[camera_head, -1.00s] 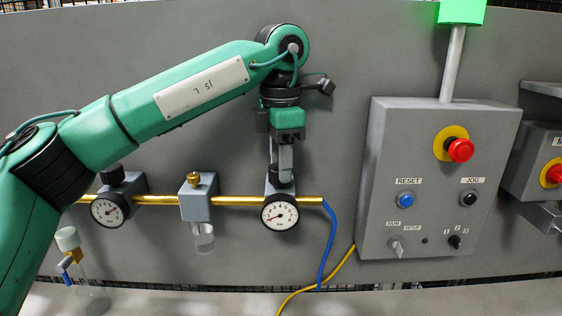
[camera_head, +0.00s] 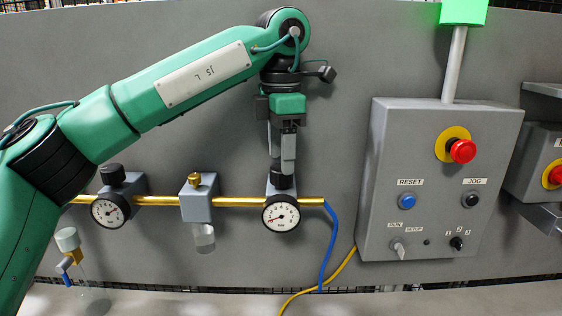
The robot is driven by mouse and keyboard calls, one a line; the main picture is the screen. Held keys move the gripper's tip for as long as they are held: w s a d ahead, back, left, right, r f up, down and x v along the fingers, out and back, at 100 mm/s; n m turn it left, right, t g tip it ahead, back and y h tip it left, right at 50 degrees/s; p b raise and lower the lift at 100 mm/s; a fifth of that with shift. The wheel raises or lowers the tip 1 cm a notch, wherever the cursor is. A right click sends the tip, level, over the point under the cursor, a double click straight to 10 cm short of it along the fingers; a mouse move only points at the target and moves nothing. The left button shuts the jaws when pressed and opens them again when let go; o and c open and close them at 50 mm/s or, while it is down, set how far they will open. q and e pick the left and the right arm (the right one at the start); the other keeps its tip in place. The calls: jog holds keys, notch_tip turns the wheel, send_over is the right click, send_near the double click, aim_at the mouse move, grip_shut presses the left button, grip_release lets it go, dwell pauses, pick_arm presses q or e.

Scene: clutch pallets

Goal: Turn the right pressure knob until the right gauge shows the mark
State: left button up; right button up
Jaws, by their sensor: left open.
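The right pressure knob (camera_head: 281,182) is a black cap on the grey regulator block at the right end of the brass pipe. The right gauge (camera_head: 281,214) is a round white dial with a black rim just below it. Its red needle points to the lower left; the mark is too small to make out. My left gripper (camera_head: 282,168) points down directly above the right knob, with its fingers at the knob's top. It is open; I cannot tell whether the fingers touch the knob. My right gripper is not in view.
The left gauge (camera_head: 109,211) and left knob (camera_head: 113,173) sit on the same brass pipe (camera_head: 160,201), with a filter block (camera_head: 198,202) between. A blue hose (camera_head: 331,240) hangs at the right. A grey control box (camera_head: 385,185) with a red button (camera_head: 462,151) stands farther right.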

pick_arm(q)
notch_tip(320, 180, up, 12)
jog(key=p, duration=0.1)
jog(key=shift+f, duration=0.2)
